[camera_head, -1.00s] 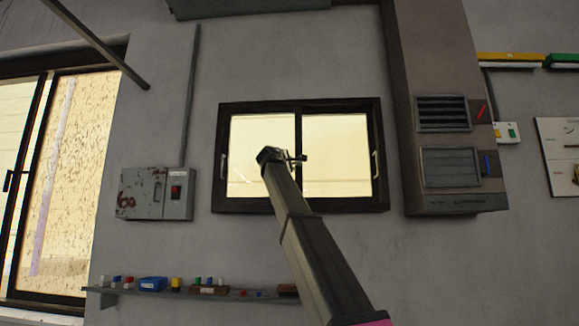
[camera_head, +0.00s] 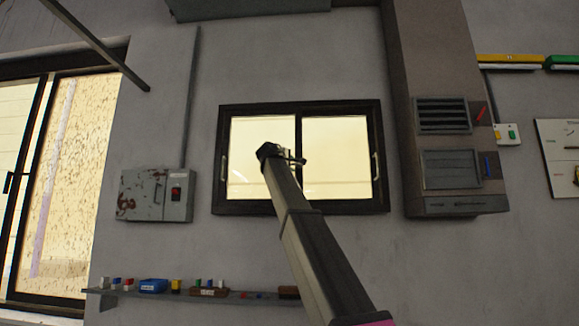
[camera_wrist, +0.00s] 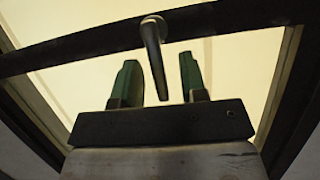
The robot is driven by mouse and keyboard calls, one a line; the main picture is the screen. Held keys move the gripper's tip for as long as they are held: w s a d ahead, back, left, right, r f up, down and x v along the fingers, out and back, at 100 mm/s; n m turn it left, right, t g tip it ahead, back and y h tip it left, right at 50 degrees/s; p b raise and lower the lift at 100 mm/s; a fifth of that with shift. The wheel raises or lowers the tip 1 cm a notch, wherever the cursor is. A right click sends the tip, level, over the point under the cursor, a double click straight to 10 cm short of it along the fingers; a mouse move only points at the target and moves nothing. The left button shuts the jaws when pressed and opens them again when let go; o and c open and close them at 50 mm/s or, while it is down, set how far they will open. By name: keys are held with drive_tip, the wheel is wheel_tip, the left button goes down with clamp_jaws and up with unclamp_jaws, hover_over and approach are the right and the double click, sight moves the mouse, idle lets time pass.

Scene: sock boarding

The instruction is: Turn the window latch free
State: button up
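The window (camera_head: 343,202) has a dark frame and two bright panes. Its latch (camera_wrist: 153,45) is a dark, rounded lever on the frame bar that crosses the wrist view. The lever hangs toward my gripper, its tip tapering down. My gripper (camera_wrist: 161,68) is open, with one green finger on each side of the lever. Small gaps show between lever and fingers, so I see no clear contact. In the head view my gripper (camera_head: 291,156) is in front of the window's middle bar and hides the latch.
A grey switch box (camera_head: 145,195) is on the wall left of the window, and a vented metal column (camera_head: 452,200) is to its right. A shelf (camera_head: 230,297) with small items runs below. Another window (camera_head: 75,170) is at far left.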

drive_tip(key=v, duration=1)
drive_tip(key=shift+s, duration=0.4)
drive_tip(key=shift+a, duration=0.2)
